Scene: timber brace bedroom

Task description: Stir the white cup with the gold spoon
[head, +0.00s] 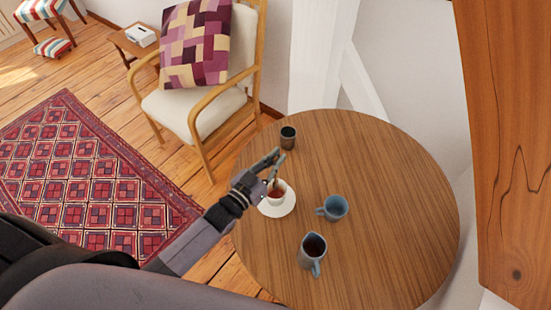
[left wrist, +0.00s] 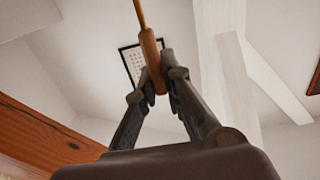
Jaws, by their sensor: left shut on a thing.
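The white cup (head: 275,197) holds a dark reddish-brown liquid and stands on a white saucer (head: 283,209) near the left edge of the round wooden table. My left gripper (head: 275,160) is directly above and beside the cup. In the left wrist view my left gripper (left wrist: 160,82) is shut on the gold spoon (left wrist: 151,55), whose handle lies between the fingertips. In the head view the spoon is mostly hidden by the fingers, and I cannot tell how deep its lower end sits in the cup. My right gripper is not in view.
On the round table (head: 400,230) stand a dark cup (head: 288,138) behind, a blue mug (head: 334,208) to the right and a grey-blue jug (head: 312,251) in front. The table's right side is clear. An armchair (head: 205,105) stands behind left; a wooden post (head: 510,130) rises at right.

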